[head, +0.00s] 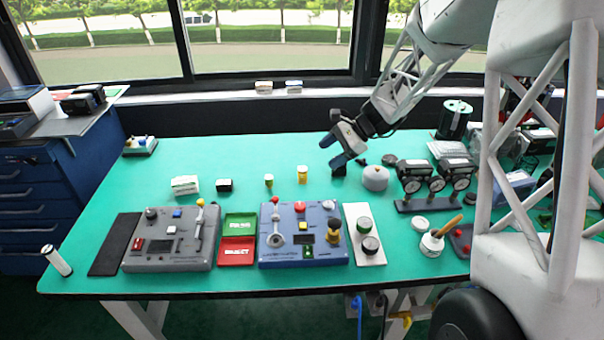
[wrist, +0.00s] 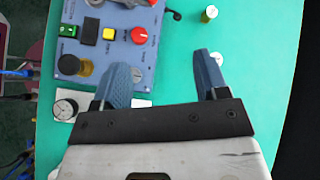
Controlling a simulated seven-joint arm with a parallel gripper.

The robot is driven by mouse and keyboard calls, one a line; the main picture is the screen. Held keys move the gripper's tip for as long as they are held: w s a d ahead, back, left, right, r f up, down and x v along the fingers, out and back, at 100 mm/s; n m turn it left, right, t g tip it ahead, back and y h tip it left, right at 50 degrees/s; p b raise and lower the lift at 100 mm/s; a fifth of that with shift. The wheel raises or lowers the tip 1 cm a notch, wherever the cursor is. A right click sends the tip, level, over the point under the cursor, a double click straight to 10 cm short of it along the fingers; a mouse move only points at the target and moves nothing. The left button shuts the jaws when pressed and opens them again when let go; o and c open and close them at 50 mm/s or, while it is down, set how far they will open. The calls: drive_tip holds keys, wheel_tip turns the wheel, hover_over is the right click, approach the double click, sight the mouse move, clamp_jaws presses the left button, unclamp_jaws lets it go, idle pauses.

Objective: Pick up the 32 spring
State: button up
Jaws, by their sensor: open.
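The wrist view shows one yellow cylinder with a pale top (wrist: 209,14) beyond the fingers. A small whitish item (wrist: 216,58) is partly hidden by the right finger. I cannot read a 32 on anything, so I cannot tell which is the spring.
The blue control panel (head: 304,246) has knobs and a lever. A grey panel (head: 172,252) stands left, with green and red trays (head: 238,250) between. A grey domed part (head: 375,178) and gauges (head: 436,184) stand right of my gripper. The table's middle back is clear.

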sight(305, 168)
drive_tip(key=w+f+m+y, duration=0.1)
drive_tip(key=w+f+m, duration=0.1)
drive_tip(key=w+f, duration=0.2)
drive_tip(key=w+d+f+m+t+y, duration=0.1)
drive_tip(key=w+f+m, duration=0.1)
drive_tip(key=w+f, duration=0.3)
drive_tip(key=w+d+f+m+t+y, duration=0.1)
drive_tip(key=w+f+m, duration=0.1)
drive_tip(key=w+f, duration=0.2)
drive_tip(key=shift+w+d+f, duration=0.1)
drive_tip(key=shift+w+f, duration=0.2)
drive_tip(key=shift+w, duration=0.1)
drive_tip(key=shift+x, duration=3.4)
drive_tip(key=shift+x, duration=2.6)
drive_tip(key=shift+s+r, duration=0.15)
drive_tip(key=c, duration=1.1)
drive_tip(key=shift+o, duration=0.2)
drive_tip(key=shift+r, duration=0.2)
